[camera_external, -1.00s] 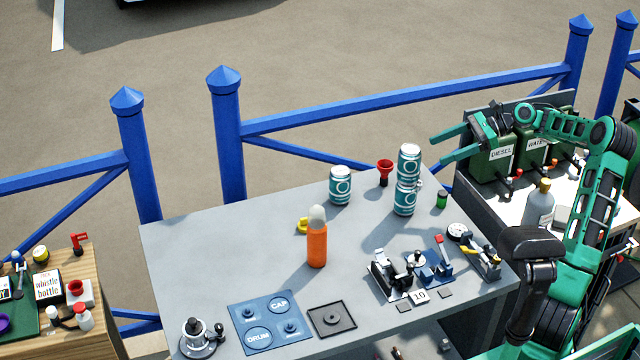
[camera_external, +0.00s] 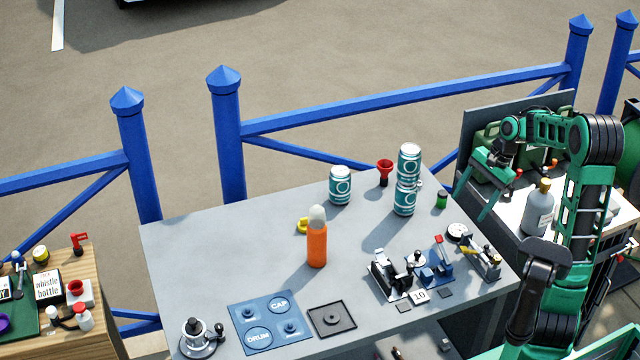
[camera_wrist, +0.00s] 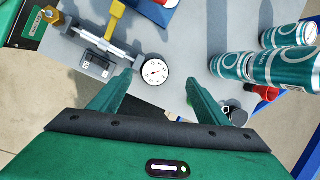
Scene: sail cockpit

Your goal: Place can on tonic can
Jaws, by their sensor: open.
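Two teal-and-white cans are stacked at the back right of the grey table, an upper can (camera_external: 409,160) resting on a lower can (camera_external: 404,199). A third matching can (camera_external: 340,185) stands upright by itself to their left. In the wrist view the stacked cans (camera_wrist: 280,68) lie at the right, outside the fingers, with another can (camera_wrist: 290,36) behind them. My gripper (camera_external: 472,206) is open and empty, fingers pointing down, to the right of the stack near the table's right edge. It also shows in the wrist view (camera_wrist: 158,92). Can labels are too small to read.
A red funnel (camera_external: 385,170) stands left of the stack and a small green can (camera_external: 441,200) right of it. A round gauge (camera_external: 458,232) sits near my fingers. An orange bottle (camera_external: 317,243) stands mid-table. A grey bottle (camera_external: 538,210) stands on the right bench.

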